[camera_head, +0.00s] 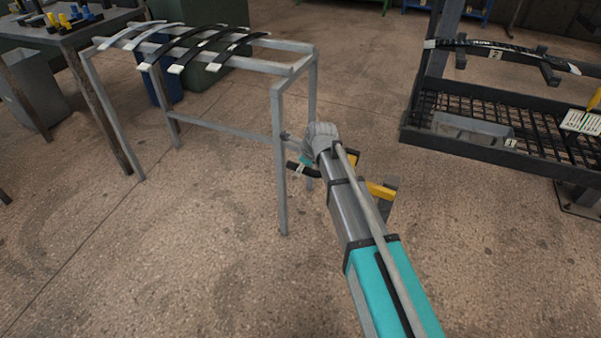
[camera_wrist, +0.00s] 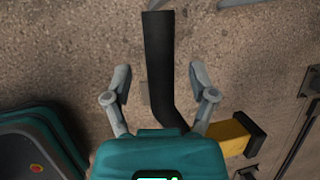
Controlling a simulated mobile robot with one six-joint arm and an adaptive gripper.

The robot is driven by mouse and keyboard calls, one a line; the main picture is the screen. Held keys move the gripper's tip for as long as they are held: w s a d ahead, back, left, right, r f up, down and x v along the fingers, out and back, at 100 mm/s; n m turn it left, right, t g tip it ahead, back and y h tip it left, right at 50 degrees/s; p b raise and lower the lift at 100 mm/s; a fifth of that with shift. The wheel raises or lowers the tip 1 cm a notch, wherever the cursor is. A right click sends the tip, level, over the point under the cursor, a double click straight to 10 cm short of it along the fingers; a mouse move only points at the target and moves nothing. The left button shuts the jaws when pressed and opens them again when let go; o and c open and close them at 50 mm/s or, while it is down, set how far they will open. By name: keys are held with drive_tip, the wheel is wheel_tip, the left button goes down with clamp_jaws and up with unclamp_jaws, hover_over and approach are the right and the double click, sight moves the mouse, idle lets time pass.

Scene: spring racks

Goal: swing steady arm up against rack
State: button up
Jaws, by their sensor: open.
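A grey metal rack (camera_head: 279,150) stands left of my arm, with several curved leaf springs across its top. A black bent bar, which looks like the steady arm (camera_head: 299,167), sticks out low beside the rack's near leg. In the wrist view the black bar (camera_wrist: 158,45) runs down between the fingers of my gripper (camera_wrist: 160,80) and bends right near the palm. The fingers are apart, with a visible gap on each side of the bar. In the head view my forearm and wrist hide most of the gripper and the bar's other end.
A yellow part (camera_head: 380,190) shows right of my arm, and a yellow block (camera_wrist: 235,135) is close right of the gripper. A dark rack with a mesh shelf (camera_head: 425,110) stands at right. A table (camera_head: 75,35) is at upper left. The foreground floor is clear.

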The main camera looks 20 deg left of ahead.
drive_tip(key=shift+b+x, duration=0.55)
drive_tip(key=shift+x, duration=0.35)
clamp_jaws()
